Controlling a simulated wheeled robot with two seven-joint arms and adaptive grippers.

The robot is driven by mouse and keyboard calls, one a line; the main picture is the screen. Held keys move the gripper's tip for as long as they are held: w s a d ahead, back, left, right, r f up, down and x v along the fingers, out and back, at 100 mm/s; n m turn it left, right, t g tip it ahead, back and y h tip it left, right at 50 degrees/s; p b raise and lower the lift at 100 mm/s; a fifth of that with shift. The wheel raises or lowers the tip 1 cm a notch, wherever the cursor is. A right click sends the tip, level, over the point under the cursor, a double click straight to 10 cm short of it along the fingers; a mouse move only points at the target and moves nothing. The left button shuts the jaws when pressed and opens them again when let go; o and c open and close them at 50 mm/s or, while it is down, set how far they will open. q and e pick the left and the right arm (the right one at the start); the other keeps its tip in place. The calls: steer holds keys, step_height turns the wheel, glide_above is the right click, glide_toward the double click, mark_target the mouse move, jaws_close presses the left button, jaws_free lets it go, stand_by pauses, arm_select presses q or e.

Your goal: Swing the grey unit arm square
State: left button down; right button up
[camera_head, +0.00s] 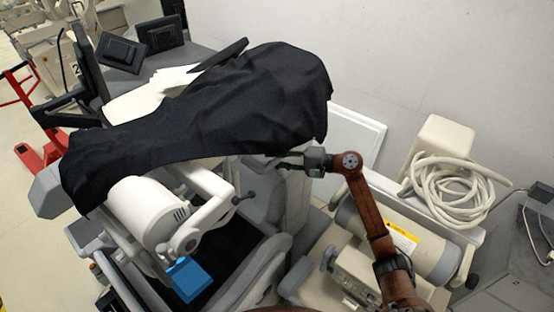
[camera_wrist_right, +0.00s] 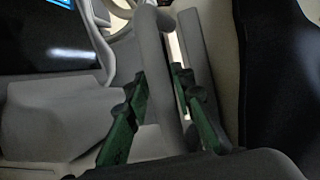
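My right gripper (camera_head: 290,163) reaches in from the lower right, at the right end of the grey unit (camera_head: 262,205) under a black cover. In the right wrist view its dark green fingers (camera_wrist_right: 160,75) stand on both sides of a grey bar (camera_wrist_right: 165,105), which I take as the unit's arm. The bar fills the gap between the fingertips, and they look closed on it. In the head view the bar is mostly hidden by the cover and gripper. My left gripper is out of view.
The black cover (camera_head: 215,110) drapes over the cart just left of my right gripper. A white jointed machine (camera_head: 150,212) and a blue box (camera_head: 189,279) are at lower left. A beige unit with a coiled hose (camera_head: 455,190) stands on the right, by the wall.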

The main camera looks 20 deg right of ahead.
steer(key=shift+o, duration=1.3)
steer(key=shift+w+a, duration=0.25)
steer(key=v, duration=1.3)
steer(key=shift+a, duration=0.1)
